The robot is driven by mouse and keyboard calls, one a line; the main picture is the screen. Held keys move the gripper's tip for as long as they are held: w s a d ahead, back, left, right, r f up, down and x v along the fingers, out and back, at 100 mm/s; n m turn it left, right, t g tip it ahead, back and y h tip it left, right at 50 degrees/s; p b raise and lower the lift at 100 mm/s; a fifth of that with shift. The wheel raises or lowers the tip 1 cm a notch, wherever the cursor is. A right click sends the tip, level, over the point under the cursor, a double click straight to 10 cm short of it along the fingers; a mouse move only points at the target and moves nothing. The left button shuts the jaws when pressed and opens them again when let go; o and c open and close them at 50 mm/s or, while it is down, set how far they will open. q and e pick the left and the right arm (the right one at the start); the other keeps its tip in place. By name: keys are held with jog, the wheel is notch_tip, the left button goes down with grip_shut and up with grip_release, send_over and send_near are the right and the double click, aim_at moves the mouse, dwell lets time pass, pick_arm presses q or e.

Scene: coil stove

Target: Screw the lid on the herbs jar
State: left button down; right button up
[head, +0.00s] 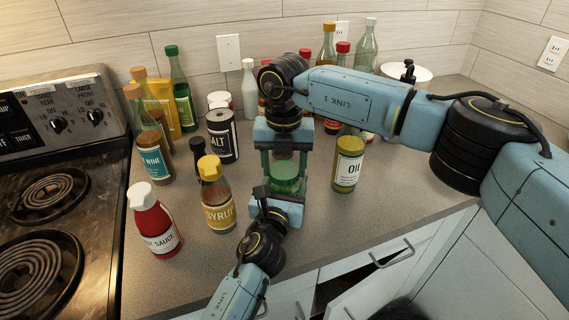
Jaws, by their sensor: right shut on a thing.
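The herbs jar (286,178) is a green glass jar standing upright near the counter's front edge. A dark lid (284,149) shows above it. My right gripper (284,160) points down over the jar from above, its fingers on both sides, shut on the lid. The lid looks in line with the jar; whether they touch or the threads are engaged cannot be told. My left gripper (281,192) reaches in from the front, low at the jar. Its fingertips are partly hidden, so I cannot tell whether it grips the jar.
An oil jar (348,165) stands close on the right. Syrup (217,195), a red sauce bottle (153,222), wine (154,160) and salt (222,137) stand on the left. Several bottles and a white bowl (408,73) are behind. A coil stove (50,190) lies far left. Front right counter is clear.

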jog(key=m, duration=0.5)
jog(key=shift+a+m, duration=0.1)
jog(key=shift+m, duration=0.3)
jog(key=m, duration=0.5)
jog(key=o, duration=1)
notch_tip(320, 180, up, 12)
jog(key=shift+r, duration=0.1)
pick_arm(q)
jog(key=shift+c, duration=1.2)
grip_release()
